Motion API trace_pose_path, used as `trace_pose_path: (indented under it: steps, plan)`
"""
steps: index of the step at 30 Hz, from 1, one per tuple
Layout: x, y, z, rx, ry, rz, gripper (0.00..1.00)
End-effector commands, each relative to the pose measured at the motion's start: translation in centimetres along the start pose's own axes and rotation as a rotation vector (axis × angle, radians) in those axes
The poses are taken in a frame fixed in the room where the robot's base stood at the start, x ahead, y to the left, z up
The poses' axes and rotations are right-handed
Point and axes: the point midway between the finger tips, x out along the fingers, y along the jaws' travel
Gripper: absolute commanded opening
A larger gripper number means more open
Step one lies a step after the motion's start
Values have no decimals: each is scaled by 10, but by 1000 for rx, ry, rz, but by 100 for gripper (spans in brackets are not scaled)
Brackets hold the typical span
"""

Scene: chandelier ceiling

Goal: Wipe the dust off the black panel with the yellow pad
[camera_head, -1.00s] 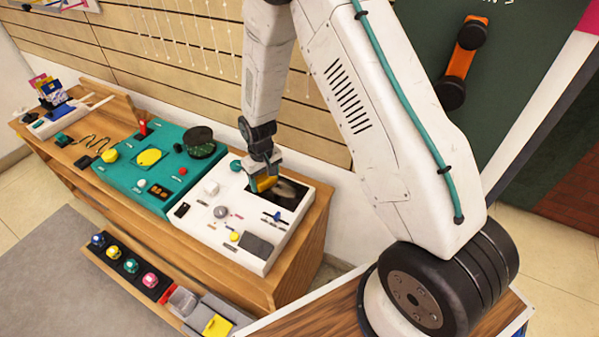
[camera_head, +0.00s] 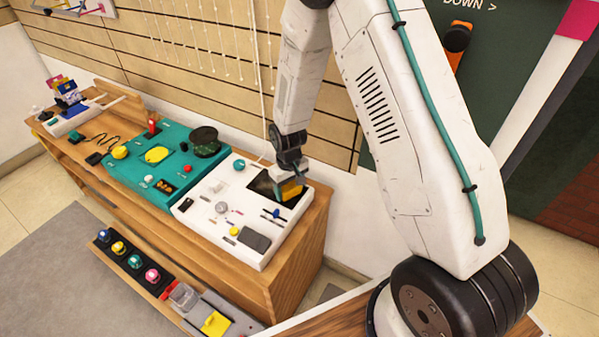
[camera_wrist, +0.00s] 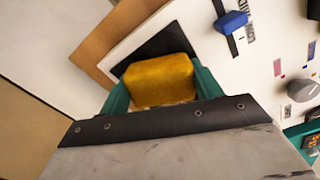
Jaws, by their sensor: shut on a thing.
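The yellow pad (camera_wrist: 160,80) is held between the teal fingers of my gripper (camera_wrist: 160,88) in the wrist view. In the head view the yellow pad (camera_head: 291,191) is at my gripper (camera_head: 288,184), over the right part of the black panel. The black panel (camera_head: 262,184) is set into the back right of the white board (camera_head: 215,190). Part of it is hidden by my gripper and the pad. In the wrist view the black panel (camera_wrist: 150,46) shows just beyond the pad. I cannot tell whether the pad touches it or whether dust is left on the visible part.
The white board carries a blue slider (camera_wrist: 232,21), a grey pad (camera_head: 255,241) and small knobs. A teal board (camera_head: 150,175) with a dark round dish (camera_head: 205,141) stands to its left. A low shelf (camera_head: 115,268) with coloured knobs runs along the front.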

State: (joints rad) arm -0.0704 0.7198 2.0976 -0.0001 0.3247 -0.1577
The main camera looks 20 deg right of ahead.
Motion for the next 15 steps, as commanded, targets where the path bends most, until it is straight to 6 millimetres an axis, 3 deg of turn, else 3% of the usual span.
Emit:
trace_pose_path:
  steps: [2, 7, 9, 15]
  plan:
    - [5, 2, 3, -2, -2, 0, 31]
    - [-3, 4, 4, -6, 1, 0, 31]
    - [-24, 4, 3, -6, 6, 1, 31]
    - [-39, 4, 4, -7, 2, 0, 31]
